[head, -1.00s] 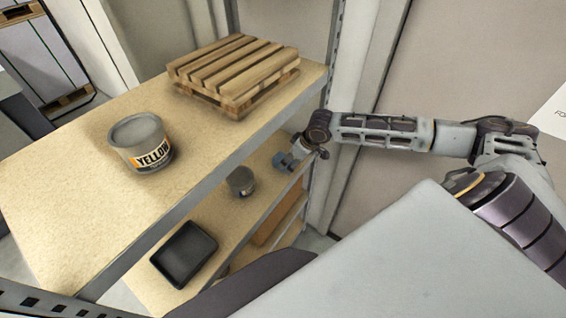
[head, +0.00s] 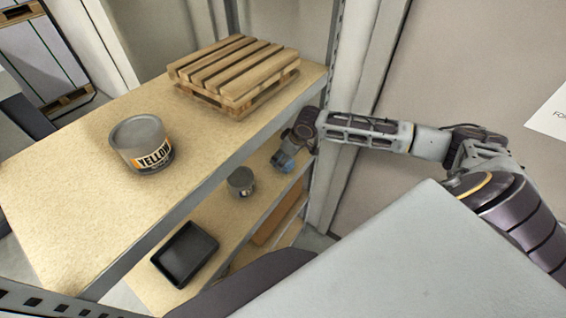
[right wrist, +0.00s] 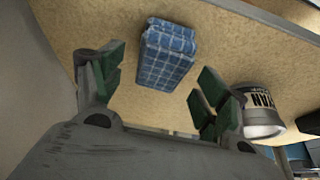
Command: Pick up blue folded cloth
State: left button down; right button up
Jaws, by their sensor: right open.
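The blue folded cloth (right wrist: 166,55) has a checked pattern and lies on the lower shelf board in the right wrist view. In the head view a small blue part of the cloth (head: 286,163) shows by my right gripper, mostly hidden. My right gripper (right wrist: 160,85) is open, with green-padded fingers apart to either side of the cloth's near end in the picture. The cloth lies beyond the fingertips, and nothing is held. My left gripper is not in view.
A can (right wrist: 262,112) stands close to the right finger; it also shows in the head view (head: 241,182). A black tray (head: 185,254) shares the lower shelf (head: 212,212). The upper shelf (head: 75,180) above holds a yellow-labelled bucket (head: 141,145) and a wooden pallet (head: 235,75).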

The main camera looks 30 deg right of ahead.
jog(key=shift+x, duration=1.25)
jog(key=c, duration=1.2)
jog(key=shift+r, duration=0.15)
jog(key=shift+s+r, duration=0.15)
jog(key=shift+r, duration=0.45)
jog(key=shift+s+d+b, duration=0.25)
jog(key=shift+s+d, duration=0.75)
jog(key=shift+s, duration=1.8)
jog(key=shift+s+d+b, duration=0.2)
jog(key=shift+s+d, duration=0.8)
jog(key=shift+s, duration=1.8)
jog(key=shift+s+d+b, duration=0.25)
jog(key=shift+s+d, duration=0.75)
jog(key=shift+s, duration=1.75)
